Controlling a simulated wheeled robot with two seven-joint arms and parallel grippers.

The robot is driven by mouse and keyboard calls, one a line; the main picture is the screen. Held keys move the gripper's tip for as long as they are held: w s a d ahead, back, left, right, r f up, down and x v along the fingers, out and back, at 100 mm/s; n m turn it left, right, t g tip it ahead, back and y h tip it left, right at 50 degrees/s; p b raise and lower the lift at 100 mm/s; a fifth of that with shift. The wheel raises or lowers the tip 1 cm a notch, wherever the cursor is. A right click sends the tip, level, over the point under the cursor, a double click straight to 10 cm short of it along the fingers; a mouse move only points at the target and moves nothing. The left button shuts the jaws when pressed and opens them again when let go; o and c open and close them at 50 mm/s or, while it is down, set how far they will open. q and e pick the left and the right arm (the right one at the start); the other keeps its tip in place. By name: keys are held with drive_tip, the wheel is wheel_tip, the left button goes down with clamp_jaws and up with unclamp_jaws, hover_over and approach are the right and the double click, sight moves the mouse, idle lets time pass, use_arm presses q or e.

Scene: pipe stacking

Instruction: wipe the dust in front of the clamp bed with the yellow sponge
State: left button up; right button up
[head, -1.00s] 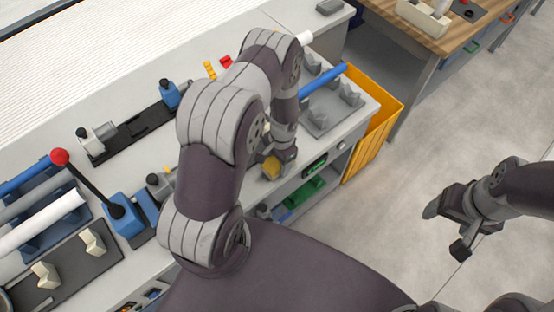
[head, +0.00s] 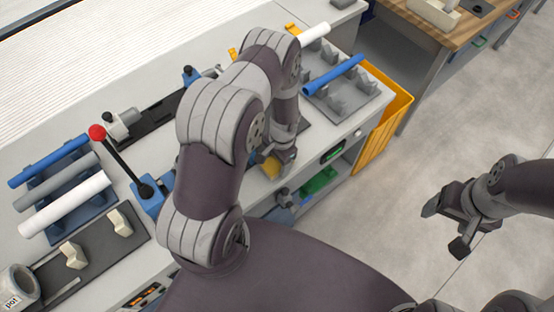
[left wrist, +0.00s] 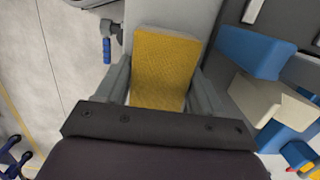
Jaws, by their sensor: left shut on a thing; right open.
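The yellow sponge (left wrist: 165,65) is held between the two fingers of my left gripper (left wrist: 165,90) in the left wrist view. In the head view the sponge (head: 270,166) shows as a small yellow patch at the bench's front edge, below my left gripper (head: 280,160). The sponge looks low at the bench top; I cannot tell whether it touches. The clamp bed is largely hidden behind my left arm; I cannot make out the dust. My right gripper (head: 454,228) is open and empty over the floor at the right.
Blue, grey and white pipes (head: 65,203) lie in a blue rack at the left. A red-knobbed lever (head: 97,132) stands beside it. A grey tray (head: 345,100) with a blue pipe (head: 335,75) is at the right. A yellow bin (head: 385,135) stands past the bench end.

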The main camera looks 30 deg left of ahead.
use_arm(q)
wheel_tip(320, 180, up, 2)
drive_tip(key=shift+r+p, duration=0.2)
drive_tip(key=shift+p, duration=0.1)
drive_tip(key=shift+w+d+r+p, duration=0.1)
drive_tip(key=shift+w+r+p, duration=0.05)
drive_tip(key=shift+r+p, duration=0.35)
drive_tip(key=shift+w+r+p, duration=0.15)
drive_tip(key=shift+r+p, duration=0.25)
drive_tip(key=shift+r, duration=0.1)
wheel_tip(320, 180, up, 2)
drive_tip(key=shift+s+r+p, duration=0.15)
drive_tip(key=shift+p, duration=0.7)
drive_tip(key=shift+r+p, duration=0.45)
drive_tip(key=shift+r, duration=0.15)
use_arm(e)
drive_tip(key=r, duration=0.5)
drive_tip(key=shift+s+a+r, duration=0.25)
drive_tip(key=shift+a, duration=0.05)
use_arm(q)
drive_tip(key=shift+f, duration=0.1)
